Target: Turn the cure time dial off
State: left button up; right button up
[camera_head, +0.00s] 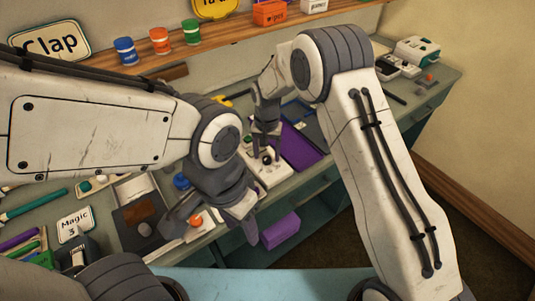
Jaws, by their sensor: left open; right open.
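A white device (272,178) lies on the workbench near the middle, with a small dark knob (267,159) on its top that looks like the dial. Its markings are too small to read, so I cannot tell its setting. My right gripper (265,147) is open and points down just above the knob; whether it touches is unclear. My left gripper (249,230) is open and empty, lower in the picture, near the front edge of the bench. My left arm hides part of the bench left of the device.
A purple tray (300,146) lies right of the device. An orange button (195,220) and a brown-topped box (140,214) are at the left. A purple block (280,230) is below the bench edge. Blue (125,51), orange and green jars stand on the shelf behind.

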aim_at(266, 158)
notch_tip(266, 158, up, 10)
jog(key=b, duration=0.2)
jog(key=shift+f, duration=0.1)
dwell(0.3)
jog(key=s+r+n, duration=0.3)
jog(key=s+r, duration=0.1)
jog(key=s, duration=0.5)
jog(key=s+r+n, duration=0.2)
jog(key=s+r, duration=0.1)
jog(key=s, duration=0.6)
jog(key=s+d+f+n+y, duration=0.1)
jog(key=s+d+n, duration=0.3)
jog(key=s, duration=1)
jog(key=shift+s+d, duration=0.25)
jog(key=shift+d, duration=0.4)
